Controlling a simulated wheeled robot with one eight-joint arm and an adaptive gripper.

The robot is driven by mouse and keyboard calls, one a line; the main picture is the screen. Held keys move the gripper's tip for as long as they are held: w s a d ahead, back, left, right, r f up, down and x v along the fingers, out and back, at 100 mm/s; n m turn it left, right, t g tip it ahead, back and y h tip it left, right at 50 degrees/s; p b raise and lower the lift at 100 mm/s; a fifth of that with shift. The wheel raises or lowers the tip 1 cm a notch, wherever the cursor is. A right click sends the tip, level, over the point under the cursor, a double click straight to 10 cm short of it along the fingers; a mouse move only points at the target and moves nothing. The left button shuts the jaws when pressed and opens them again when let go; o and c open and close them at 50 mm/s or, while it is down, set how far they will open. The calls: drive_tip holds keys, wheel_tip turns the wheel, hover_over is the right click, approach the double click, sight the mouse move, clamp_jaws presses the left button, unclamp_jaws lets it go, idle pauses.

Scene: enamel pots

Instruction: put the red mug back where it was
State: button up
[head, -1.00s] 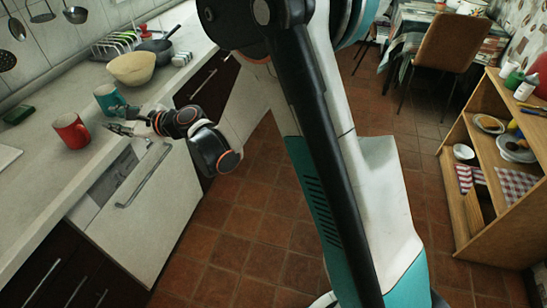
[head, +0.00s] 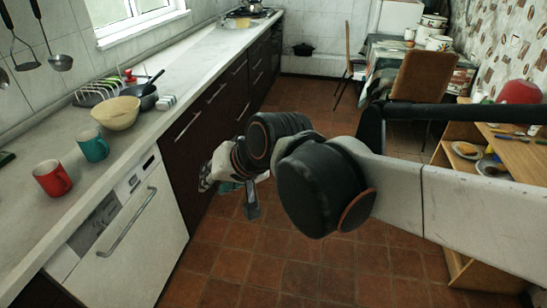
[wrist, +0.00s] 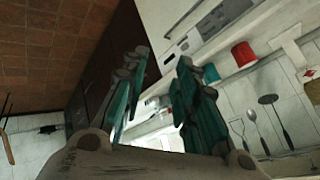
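The red mug (head: 53,178) stands upright on the pale counter at the left, near its front edge above the white dishwasher. It also shows in the wrist view (wrist: 244,54). The teal mug (head: 93,145) stands behind it, apart from it, and shows in the wrist view (wrist: 211,73). My gripper (wrist: 162,60) is open, with its teal-padded fingers apart and nothing between them. In the head view it hangs over the floor in front of the dark cabinets, clear of both mugs; its fingers are partly hidden by my wrist.
A cream bowl (head: 116,112), a dark pan (head: 142,95) and a dish rack (head: 100,90) stand farther back on the counter (head: 150,123). The white dishwasher (head: 120,235) is below the mugs. A wooden shelf (head: 470,145) is at the right. The tiled floor (head: 260,270) between is open.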

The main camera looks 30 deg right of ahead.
drive_tip(key=s+d+f+n+g+h, duration=0.1)
drive_tip(key=s+d+f+n+h, duration=0.1)
drive_tip(key=s+d, duration=0.6)
drive_tip(key=shift+s+f+n+h, duration=0.3)
drive_tip(key=shift+s+n+h, duration=0.25)
drive_tip(key=shift+n, duration=0.45)
drive_tip(key=shift+w+a, duration=0.1)
